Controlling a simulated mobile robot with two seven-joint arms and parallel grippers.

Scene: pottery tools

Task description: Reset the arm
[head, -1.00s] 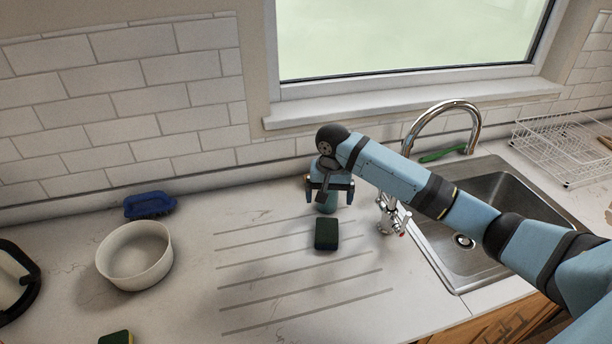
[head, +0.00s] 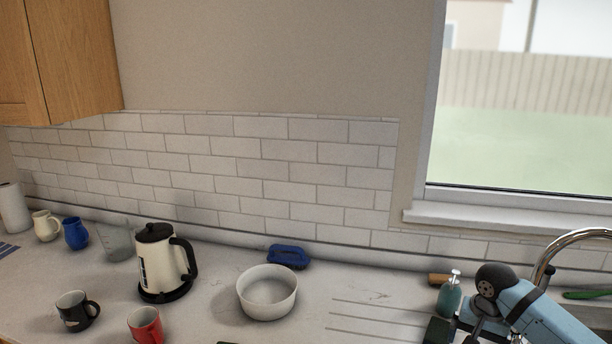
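My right arm (head: 540,316) comes in at the lower right corner in the head view. Its wrist is beside a teal soap bottle (head: 450,298) and above a dark sponge (head: 437,331). The fingers are hidden or cut off at the bottom edge, so I cannot see whether they are open. My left gripper and arm are not in view.
A white bowl (head: 268,305) stands mid-counter with a blue brush (head: 288,256) behind it. A cream kettle (head: 163,265), a black mug (head: 74,312) and a red mug (head: 145,326) are left. The chrome tap (head: 546,262) is right. The grooved drainer is mostly clear.

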